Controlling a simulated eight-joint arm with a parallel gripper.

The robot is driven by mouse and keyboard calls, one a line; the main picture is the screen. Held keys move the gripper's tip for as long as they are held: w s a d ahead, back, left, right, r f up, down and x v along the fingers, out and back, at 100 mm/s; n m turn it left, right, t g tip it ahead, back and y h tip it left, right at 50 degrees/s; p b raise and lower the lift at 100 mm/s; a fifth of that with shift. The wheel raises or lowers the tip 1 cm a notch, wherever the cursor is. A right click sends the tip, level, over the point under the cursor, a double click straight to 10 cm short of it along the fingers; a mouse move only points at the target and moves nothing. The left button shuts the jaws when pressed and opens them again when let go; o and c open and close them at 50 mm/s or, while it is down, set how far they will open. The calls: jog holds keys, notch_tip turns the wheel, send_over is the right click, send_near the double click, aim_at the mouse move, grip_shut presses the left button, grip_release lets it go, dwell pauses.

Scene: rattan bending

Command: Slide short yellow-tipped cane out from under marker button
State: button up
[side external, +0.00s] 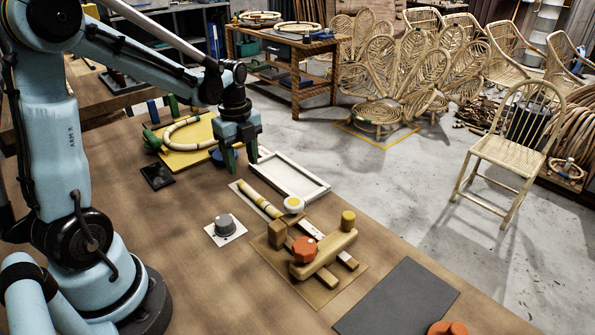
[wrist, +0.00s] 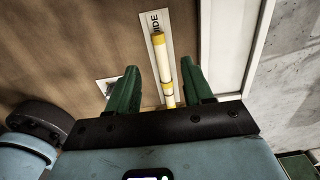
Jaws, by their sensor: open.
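The short yellow-tipped cane (side external: 258,199), pale with yellow bands, lies along a white labelled strip in front of the wooden fixture (side external: 330,245). It also shows in the wrist view (wrist: 160,58). A round white button with a yellow centre (side external: 293,204), which looks like the marker button, sits near the cane's fixture end; I cannot tell whether it covers the cane. My gripper (side external: 232,168) points down near the cane's far end, apart from it in the side view. In the wrist view its green fingers (wrist: 160,68) are open and empty, with the cane visible between them.
An empty white tray (side external: 318,192) lies right of the cane. A grey knob on a white plate (side external: 225,226) stands left. The fixture carries an orange knob (side external: 304,250). A yellow board (side external: 205,157) with a bent cane is behind. A dark mat (side external: 400,300) lies front right.

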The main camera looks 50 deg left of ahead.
notch_tip(320, 180, up, 5)
jog(key=shift+r, duration=0.1)
dwell(0.3)
jog(key=s+d+n+t, duration=0.2)
jog(key=d+n+t, duration=0.1)
jog(key=d+n, duration=0.4)
jog(key=s+d+r+n+t, duration=0.1)
jog(key=s+d+n+t, duration=0.2)
jog(key=d+n, duration=0.4)
jog(key=n+t, duration=0.1)
jog(key=n, duration=0.3)
jog(key=shift+d+r, duration=0.15)
jog(key=shift+r, duration=0.15)
